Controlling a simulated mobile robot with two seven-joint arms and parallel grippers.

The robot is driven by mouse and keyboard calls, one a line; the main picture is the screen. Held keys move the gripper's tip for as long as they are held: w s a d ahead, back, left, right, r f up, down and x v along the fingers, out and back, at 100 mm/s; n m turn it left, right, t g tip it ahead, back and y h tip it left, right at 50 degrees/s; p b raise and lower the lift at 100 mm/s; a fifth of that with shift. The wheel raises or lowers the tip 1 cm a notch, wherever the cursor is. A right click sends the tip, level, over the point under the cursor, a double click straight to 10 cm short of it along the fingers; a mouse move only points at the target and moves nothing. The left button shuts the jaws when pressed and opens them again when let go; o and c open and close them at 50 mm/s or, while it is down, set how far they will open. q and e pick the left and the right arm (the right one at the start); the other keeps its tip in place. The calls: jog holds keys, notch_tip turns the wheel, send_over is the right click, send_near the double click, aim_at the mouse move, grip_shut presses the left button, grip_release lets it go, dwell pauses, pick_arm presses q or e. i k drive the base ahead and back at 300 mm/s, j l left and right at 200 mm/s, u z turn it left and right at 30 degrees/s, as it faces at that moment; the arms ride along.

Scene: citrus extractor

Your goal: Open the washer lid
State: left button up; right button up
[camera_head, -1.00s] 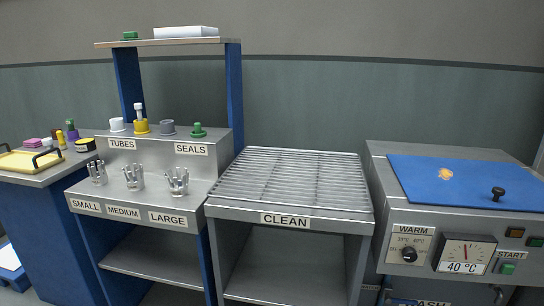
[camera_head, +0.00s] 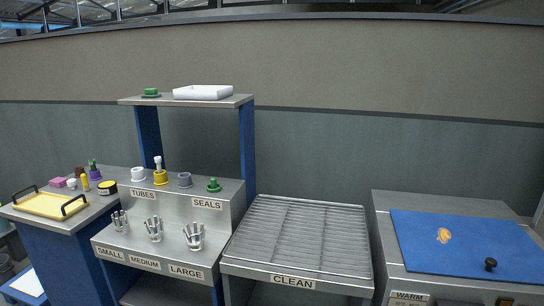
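The washer (camera_head: 384,243) stands at the right of the head view, a grey metal cabinet with a "WARM" label on its front. Its lid (camera_head: 423,252) is a flat blue panel lying level on top, and it looks closed. A black knob (camera_head: 490,264) stands on the lid near its front right. An orange mark (camera_head: 444,235) shows on the lid's upper middle. The washer's lower front is cut off by the frame's bottom edge. Neither of my grippers is in view.
Left of the washer is the "CLEAN" rack (camera_head: 297,240), empty. Further left, a stepped stand (camera_head: 168,215) holds several metal claw-like holders, tubes and seals. A side table (camera_head: 62,222) bears a yellow tray (camera_head: 45,204). A white tray (camera_head: 203,92) lies on the high shelf.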

aim_at(441, 244)
jog(key=z, duration=1.35)
